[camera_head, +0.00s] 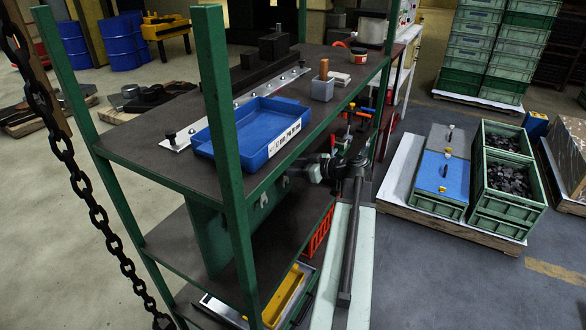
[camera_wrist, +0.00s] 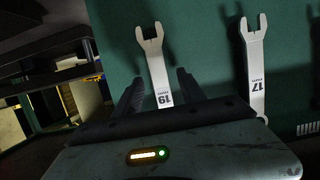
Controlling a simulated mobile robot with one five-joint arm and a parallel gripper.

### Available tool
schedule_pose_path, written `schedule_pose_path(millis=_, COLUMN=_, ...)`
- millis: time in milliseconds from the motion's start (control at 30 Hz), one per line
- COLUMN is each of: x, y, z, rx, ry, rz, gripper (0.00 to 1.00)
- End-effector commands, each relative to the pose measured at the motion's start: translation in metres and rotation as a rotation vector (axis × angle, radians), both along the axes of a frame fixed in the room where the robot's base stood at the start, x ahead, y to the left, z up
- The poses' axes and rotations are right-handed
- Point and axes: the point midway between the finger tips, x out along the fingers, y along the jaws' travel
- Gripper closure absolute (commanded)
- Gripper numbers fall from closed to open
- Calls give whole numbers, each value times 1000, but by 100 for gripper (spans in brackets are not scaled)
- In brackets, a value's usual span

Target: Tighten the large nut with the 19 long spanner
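The spanner marked 19 (camera_wrist: 155,62) hangs jaw-up against a green panel in the wrist view. My gripper (camera_wrist: 160,76) is open, with one dark finger on each side of the spanner's handle in the picture. I see no contact, and I cannot tell whether the fingertips reach as far as the handle. A second spanner, marked 17 (camera_wrist: 253,65), hangs to the right. In the head view my gripper (camera_head: 308,170) is below the upper shelf, beside the green panel. I cannot pick out the large nut; a metal strip (camera_head: 215,118) with dark bolt-like parts lies on the upper shelf.
A blue tray (camera_head: 257,143) stands near the front edge of the upper shelf (camera_head: 125,143). A green post (camera_head: 222,130) rises at its corner. Green crates (camera_head: 508,180) stand on a pallet at right. A chain (camera_head: 98,215) hangs at left.

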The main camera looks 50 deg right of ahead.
Motion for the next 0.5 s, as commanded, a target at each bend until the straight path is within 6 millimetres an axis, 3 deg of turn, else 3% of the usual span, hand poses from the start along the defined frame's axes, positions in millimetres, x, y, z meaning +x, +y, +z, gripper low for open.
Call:
schedule_pose_path(millis=33, x=0, y=0, z=0, rx=0, ry=0, rz=0, gripper=68)
schedule_pose_path(millis=133, x=0, y=0, z=0, rx=0, ry=0, rz=0, gripper=96)
schedule_pose_path(millis=167, x=0, y=0, z=0, rx=0, ry=0, rz=0, gripper=100)
schedule_pose_path(millis=500, x=-4, y=-1, z=6, rx=1, ry=-1, rz=-1, gripper=100)
